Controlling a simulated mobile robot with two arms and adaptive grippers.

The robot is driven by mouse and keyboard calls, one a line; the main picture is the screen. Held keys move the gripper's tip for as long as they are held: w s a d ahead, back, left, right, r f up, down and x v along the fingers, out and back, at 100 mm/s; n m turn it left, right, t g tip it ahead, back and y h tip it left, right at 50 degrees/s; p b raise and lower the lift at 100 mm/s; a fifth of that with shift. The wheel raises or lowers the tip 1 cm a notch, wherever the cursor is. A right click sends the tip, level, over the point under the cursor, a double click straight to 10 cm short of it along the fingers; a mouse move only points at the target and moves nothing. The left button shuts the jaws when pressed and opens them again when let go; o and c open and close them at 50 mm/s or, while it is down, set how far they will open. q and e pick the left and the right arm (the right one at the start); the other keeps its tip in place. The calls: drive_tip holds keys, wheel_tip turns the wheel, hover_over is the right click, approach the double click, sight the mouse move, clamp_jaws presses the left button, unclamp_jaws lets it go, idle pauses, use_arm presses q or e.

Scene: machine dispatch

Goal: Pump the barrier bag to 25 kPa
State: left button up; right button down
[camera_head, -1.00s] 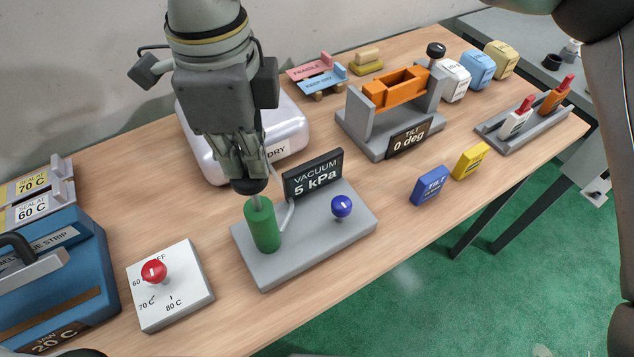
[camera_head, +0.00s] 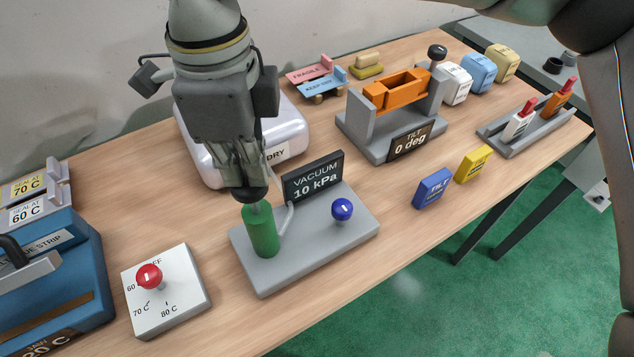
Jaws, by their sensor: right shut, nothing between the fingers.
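A vacuum station (camera_head: 320,245) with a grey base stands at the middle of the table. It carries a green pump cylinder (camera_head: 262,232), a blue knob (camera_head: 342,209) and a black display (camera_head: 314,178) reading "VACUUM 10 kPa". A pale, shiny bag-like thing (camera_head: 296,122) marked "DRY" lies behind the station, partly hidden by my right arm; it looks like the barrier bag. My right gripper (camera_head: 252,190) points down, shut and empty, right above the green cylinder. Its tips are at the top of the pump, and I cannot tell whether they touch it. My left gripper is not in view.
A white dial box (camera_head: 180,305) with a red knob and a blue sealer (camera_head: 70,265) stand to the left. A tilt stand (camera_head: 362,130), blue block (camera_head: 432,188) and yellow block (camera_head: 473,163) are to the right. The table's front edge borders a green floor.

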drive_tip(key=shift+r+p, duration=0.9)
drive_tip(key=shift+r, duration=0.9)
drive_tip(key=shift+f+b, duration=0.25)
drive_tip(key=shift+b, duration=0.05)
drive_tip(key=shift+f+b, duration=1.65)
drive_tip(key=shift+f, duration=0.2)
drive_tip(key=shift+r, duration=0.1)
drive_tip(key=shift+r+p, duration=2.25)
drive_tip(key=shift+r, duration=1.3)
